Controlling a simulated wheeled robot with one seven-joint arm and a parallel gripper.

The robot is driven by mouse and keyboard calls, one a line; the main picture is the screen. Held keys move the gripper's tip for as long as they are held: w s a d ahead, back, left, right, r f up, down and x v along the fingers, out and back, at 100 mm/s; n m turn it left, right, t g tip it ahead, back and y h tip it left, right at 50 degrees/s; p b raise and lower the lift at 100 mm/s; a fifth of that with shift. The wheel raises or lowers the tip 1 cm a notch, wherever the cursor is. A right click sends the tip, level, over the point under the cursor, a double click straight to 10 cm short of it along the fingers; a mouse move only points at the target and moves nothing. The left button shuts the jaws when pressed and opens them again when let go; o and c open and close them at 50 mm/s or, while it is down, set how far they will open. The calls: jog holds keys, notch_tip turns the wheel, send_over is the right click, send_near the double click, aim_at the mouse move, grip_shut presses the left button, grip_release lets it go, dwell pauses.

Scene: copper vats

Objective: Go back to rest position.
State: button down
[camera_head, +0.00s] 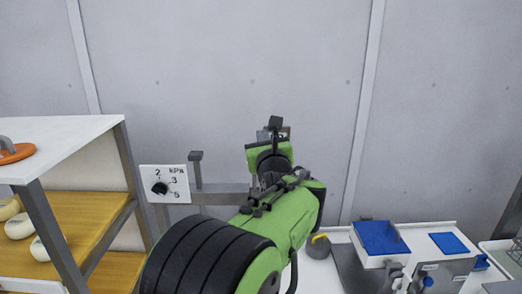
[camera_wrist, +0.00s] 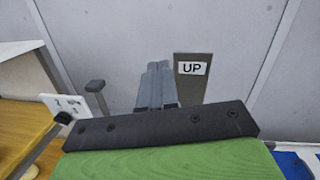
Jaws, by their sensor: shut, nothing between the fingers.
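My green arm reaches up and forward in the middle of the head view, and my gripper (camera_head: 275,128) is at its far end, in front of the grey wall. In the wrist view the two grey fingers of my gripper (camera_wrist: 157,72) stand side by side, shut with nothing between them. A grey-brown plate with a white UP label (camera_wrist: 193,68) shows just right of the fingers. I cannot tell whether they touch it.
A white dial panel (camera_head: 165,184) and a grey post (camera_head: 196,170) stand left of my arm. A shelf (camera_head: 75,140) with pale round things is at far left. A white worktop (camera_head: 340,236) with blue-topped boxes (camera_head: 380,238) lies right. The upper wall area is clear.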

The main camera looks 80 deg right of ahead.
jog(key=shift+s+a+r, duration=0.25)
jog(key=shift+a+r, duration=0.25)
jog(key=shift+a, duration=0.1)
jog(key=shift+s+a+r, duration=0.25)
jog(key=shift+a+r, duration=0.2)
jog(key=shift+a, duration=0.1)
